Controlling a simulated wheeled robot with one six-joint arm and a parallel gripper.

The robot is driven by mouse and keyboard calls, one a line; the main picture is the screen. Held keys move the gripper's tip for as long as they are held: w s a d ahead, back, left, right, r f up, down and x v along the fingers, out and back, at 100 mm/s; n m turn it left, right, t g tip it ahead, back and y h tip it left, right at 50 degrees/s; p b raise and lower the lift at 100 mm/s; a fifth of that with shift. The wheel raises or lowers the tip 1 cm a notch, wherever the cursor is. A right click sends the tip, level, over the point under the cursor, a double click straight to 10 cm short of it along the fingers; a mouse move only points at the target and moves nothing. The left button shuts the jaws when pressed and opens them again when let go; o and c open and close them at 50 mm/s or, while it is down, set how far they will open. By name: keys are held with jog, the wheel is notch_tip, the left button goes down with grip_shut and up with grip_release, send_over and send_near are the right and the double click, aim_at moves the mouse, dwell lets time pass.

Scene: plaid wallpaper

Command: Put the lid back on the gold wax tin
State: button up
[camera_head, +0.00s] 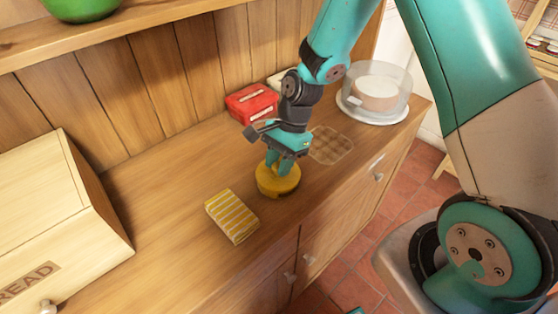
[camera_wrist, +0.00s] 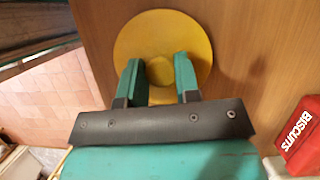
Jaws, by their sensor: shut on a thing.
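A round gold lid (camera_wrist: 160,30) fills the upper middle of the wrist view, with a small raised part at its centre between my fingers. My gripper (camera_wrist: 158,75) is shut on this lid. In the head view my gripper (camera_head: 286,165) points down at the gold wax tin (camera_head: 278,187), which shows on the wooden counter near its front edge. The lid and tin overlap there, so I cannot tell whether the lid is seated or just above the rim. In the wrist view the lid hides any tin body beneath it.
An egg tray (camera_head: 331,145) is close on the right. A red biscuits tin (camera_head: 252,103) and a covered cake stand (camera_head: 375,98) are behind. A wooden bread box (camera_head: 60,215) stands at left.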

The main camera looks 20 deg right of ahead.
dwell(0.4)
jog(key=o, duration=1.5)
jog(key=shift+c, duration=0.2)
jog(key=shift+r, duration=0.1)
notch_tip(320, 180, up, 7)
jog(key=p, duration=0.7)
grip_shut()
